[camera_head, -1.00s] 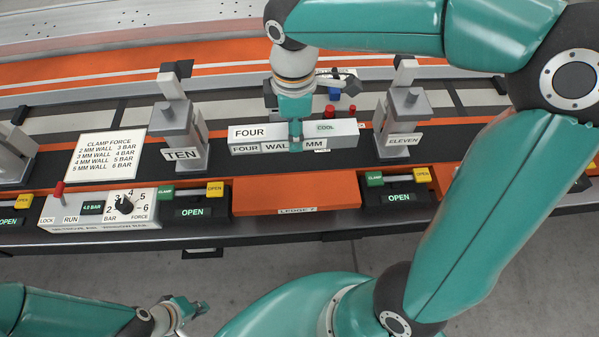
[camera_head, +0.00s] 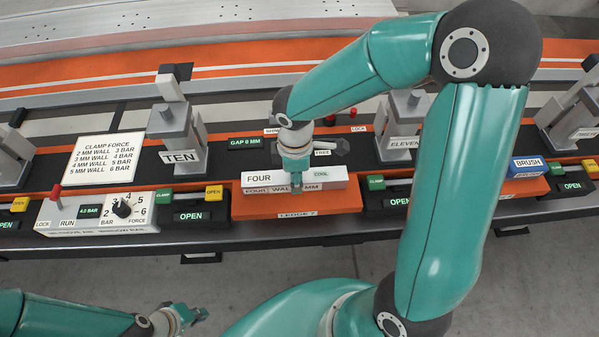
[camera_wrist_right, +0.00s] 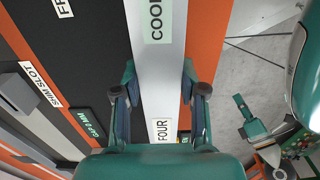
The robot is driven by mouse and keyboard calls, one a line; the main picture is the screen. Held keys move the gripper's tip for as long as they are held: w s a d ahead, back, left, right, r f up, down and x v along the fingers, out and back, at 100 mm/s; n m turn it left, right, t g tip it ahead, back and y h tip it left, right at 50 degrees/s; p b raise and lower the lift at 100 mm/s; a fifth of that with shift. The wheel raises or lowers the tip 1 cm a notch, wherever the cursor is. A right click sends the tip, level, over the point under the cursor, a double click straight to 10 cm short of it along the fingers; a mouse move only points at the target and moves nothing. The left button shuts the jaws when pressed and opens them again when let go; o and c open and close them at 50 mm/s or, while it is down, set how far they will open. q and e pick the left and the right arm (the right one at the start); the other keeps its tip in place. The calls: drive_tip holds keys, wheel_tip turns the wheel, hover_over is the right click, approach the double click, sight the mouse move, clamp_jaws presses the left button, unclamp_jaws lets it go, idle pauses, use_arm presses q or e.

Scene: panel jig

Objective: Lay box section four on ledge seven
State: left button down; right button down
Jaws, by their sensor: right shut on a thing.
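Box section four (camera_head: 262,178) is a pale grey bar with FOUR, COOL and wall labels. In the head view it lies lengthwise over orange ledge seven (camera_head: 346,201), whose front label reads LEDGE 7. I cannot tell whether it touches the ledge. My right gripper (camera_head: 296,182) is shut on its middle from above; the right wrist view shows the fingers (camera_wrist_right: 160,95) on both sides of the section (camera_wrist_right: 158,70). The printed wall figure is hidden by the gripper. My left gripper (camera_head: 193,316) is low at the left, away from the bench; its jaw opening is unclear.
Clamps marked OPEN (camera_head: 187,217) flank the ledge. Posts TEN (camera_head: 181,140) and ELEVEN (camera_head: 406,125) stand behind. A control box (camera_head: 95,212) is at left. A GAP 0 MM display (camera_head: 245,142) is behind the section.

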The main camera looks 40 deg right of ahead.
drive_tip(key=c, duration=0.7)
unclamp_jaws()
drive_tip(key=shift+o, duration=0.2)
wheel_tip(320, 180, up, 12)
drive_tip(key=p, duration=0.1)
idle(0.3)
